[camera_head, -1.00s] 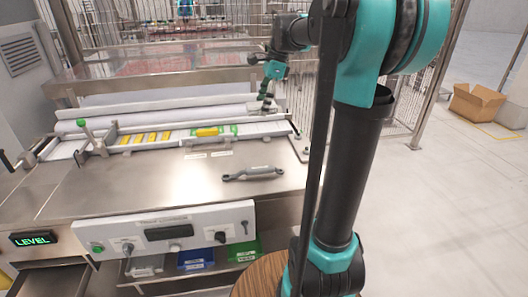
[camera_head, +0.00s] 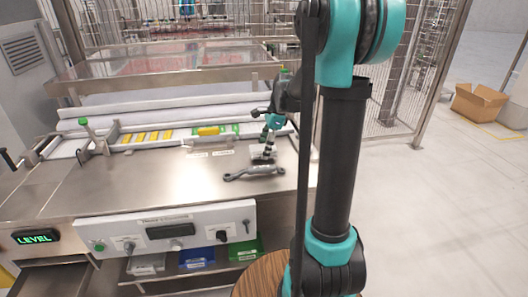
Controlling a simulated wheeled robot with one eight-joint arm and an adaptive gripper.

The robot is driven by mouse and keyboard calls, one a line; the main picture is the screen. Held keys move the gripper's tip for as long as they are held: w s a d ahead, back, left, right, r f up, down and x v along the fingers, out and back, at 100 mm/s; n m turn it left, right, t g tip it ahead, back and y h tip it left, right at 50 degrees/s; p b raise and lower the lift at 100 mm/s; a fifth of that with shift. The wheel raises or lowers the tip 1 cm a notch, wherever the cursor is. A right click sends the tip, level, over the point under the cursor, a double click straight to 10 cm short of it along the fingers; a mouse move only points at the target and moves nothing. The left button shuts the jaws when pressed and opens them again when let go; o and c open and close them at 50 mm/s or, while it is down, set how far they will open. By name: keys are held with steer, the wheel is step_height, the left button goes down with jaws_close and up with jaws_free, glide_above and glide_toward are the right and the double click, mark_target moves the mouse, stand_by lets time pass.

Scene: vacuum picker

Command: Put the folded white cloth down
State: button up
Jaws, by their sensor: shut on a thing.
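My gripper (camera_head: 264,151) is over the steel worktop, just behind the grey bar-shaped tool. It is shut on a small pale grey-white piece at its tip, which I take as the folded white cloth (camera_head: 260,157). The cloth is small and partly hidden by the jaws. It is low over the worktop; I cannot tell whether it touches the surface.
The steel worktop (camera_head: 130,185) is clear at its left and middle. A grey bar-shaped tool (camera_head: 252,174) lies close in front of the gripper. Behind is a white rail with yellow blocks (camera_head: 150,136). Blue (camera_head: 196,258) and green (camera_head: 245,249) bins sit below.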

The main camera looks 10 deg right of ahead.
steer(key=shift+f, duration=0.8)
steer(key=shift+f, duration=0.1)
steer(key=o, duration=1.3)
steer(key=v, duration=1.2)
